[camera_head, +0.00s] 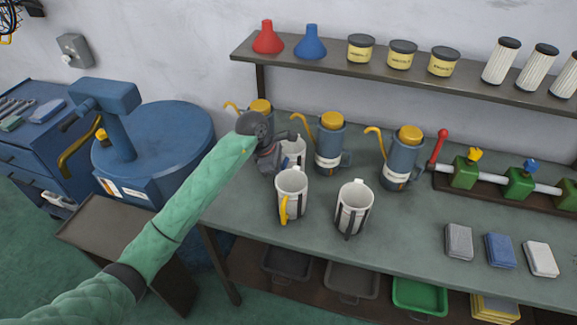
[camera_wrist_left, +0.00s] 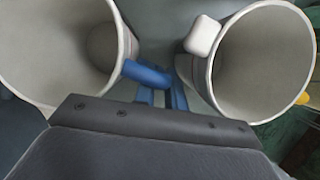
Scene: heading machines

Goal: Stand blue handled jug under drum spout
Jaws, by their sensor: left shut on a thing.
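The blue-handled jug is a white jug (camera_head: 294,149) on the bench, partly hidden behind my left gripper (camera_head: 268,158). In the left wrist view, the jug (camera_wrist_left: 60,50) stands open-topped at the left, with its blue handle (camera_wrist_left: 147,73) between two jugs. My left gripper is shut on that handle; its fingertips are largely hidden. The blue drum (camera_head: 185,140) stands at the left, with a blue pump head (camera_head: 105,95) and a bent yellow-brown tube (camera_head: 78,152) on its near side. My right gripper is not in view.
A yellow-handled jug (camera_head: 292,186) stands close in front, and also shows in the wrist view (camera_wrist_left: 262,65). Another white jug (camera_head: 354,207) stands to its right. Blue-grey cans (camera_head: 329,150) with yellow spouts stand behind. A low brown stand (camera_head: 95,228) is before the drum.

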